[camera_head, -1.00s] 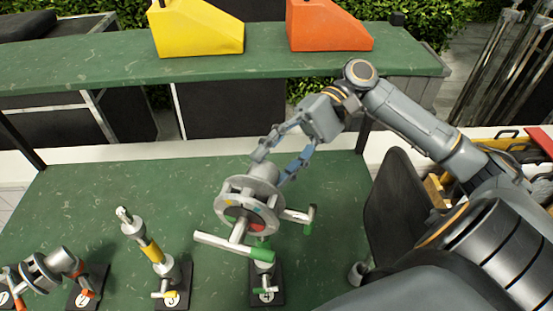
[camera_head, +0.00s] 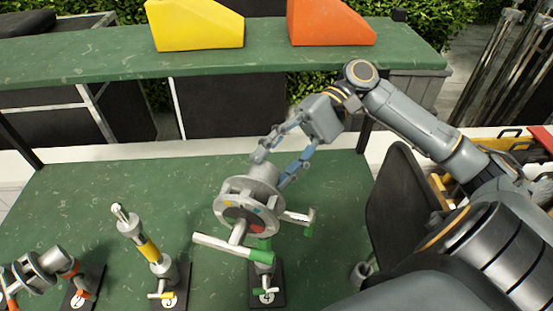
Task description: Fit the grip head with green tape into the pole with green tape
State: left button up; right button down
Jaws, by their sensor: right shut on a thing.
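The grip head with green tape (camera_head: 248,205) is a grey round disc with side handles; green tape shows on its handles. My right gripper (camera_head: 272,170) is shut on it from above and behind. The head is over the pole with green tape (camera_head: 264,265), which stands on a dark base marked 4. The head's lower part overlaps the pole's top in this view; I cannot tell whether it is seated inside. My left gripper is not in view.
A pole with yellow tape (camera_head: 148,248) stands left on base 3. A grip head with orange tape (camera_head: 40,272) is at the lower left. Yellow (camera_head: 195,25) and orange (camera_head: 330,24) blocks sit on the back shelf (camera_head: 100,62). The green table (camera_head: 120,185) is clear behind the poles.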

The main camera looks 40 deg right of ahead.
jog(key=c, duration=0.5)
grip_release()
notch_tip(320, 180, up, 10)
jog(key=shift+f, duration=0.1)
dwell(0.6)
